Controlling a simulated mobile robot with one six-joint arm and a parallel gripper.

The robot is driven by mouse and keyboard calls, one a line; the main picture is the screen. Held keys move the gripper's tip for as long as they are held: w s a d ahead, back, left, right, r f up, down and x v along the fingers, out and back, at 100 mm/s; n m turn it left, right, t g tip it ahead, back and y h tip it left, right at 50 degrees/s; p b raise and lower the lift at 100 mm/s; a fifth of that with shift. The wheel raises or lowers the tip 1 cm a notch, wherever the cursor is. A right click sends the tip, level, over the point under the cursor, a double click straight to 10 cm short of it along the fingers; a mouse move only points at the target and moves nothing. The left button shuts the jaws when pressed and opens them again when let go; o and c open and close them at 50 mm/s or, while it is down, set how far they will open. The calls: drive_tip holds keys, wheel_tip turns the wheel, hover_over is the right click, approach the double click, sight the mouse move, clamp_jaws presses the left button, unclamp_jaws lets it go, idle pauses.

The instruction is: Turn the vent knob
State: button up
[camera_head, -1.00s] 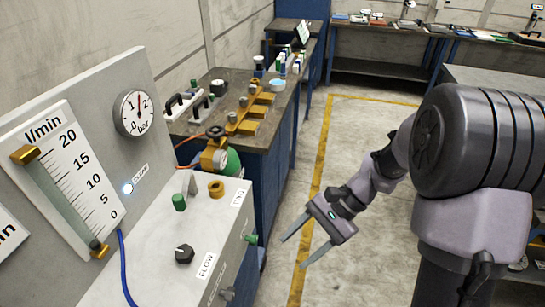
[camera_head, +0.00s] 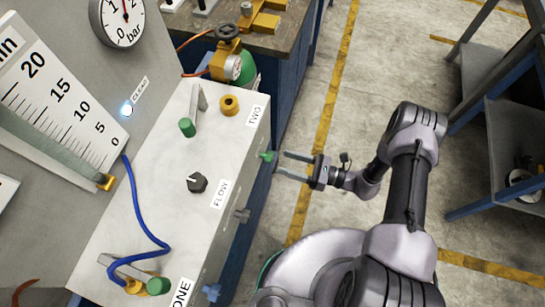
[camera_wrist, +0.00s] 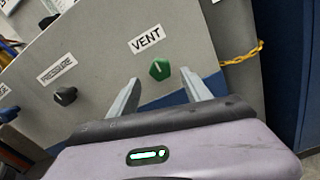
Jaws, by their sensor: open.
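The vent knob is green, on the side face of the grey box, below a VENT label (camera_wrist: 146,40). It shows in the wrist view (camera_wrist: 160,70) with a pale mark on its face, and in the head view (camera_head: 267,156) at the box's right side. My gripper (camera_head: 281,162) is open and empty, its fingers pointing left at the knob. In the wrist view my gripper (camera_wrist: 161,77) has one finger on each side of the knob's position in the picture. The knob looks a little beyond the fingertips; I cannot tell the exact gap.
A dark pressure knob (camera_wrist: 66,96) sits beside the vent knob on the same face. A flow knob (camera_head: 197,183) and a blue hose (camera_head: 143,215) are on the box's top. Floor (camera_head: 385,65) is clear behind my arm; a shelf frame (camera_head: 505,120) stands right.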

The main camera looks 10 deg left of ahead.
sight(272, 158)
drive_tip(key=a, duration=0.6)
drive_tip(key=shift+w+b, duration=0.3)
drive_tip(key=shift+b, duration=0.1)
clamp_jaws()
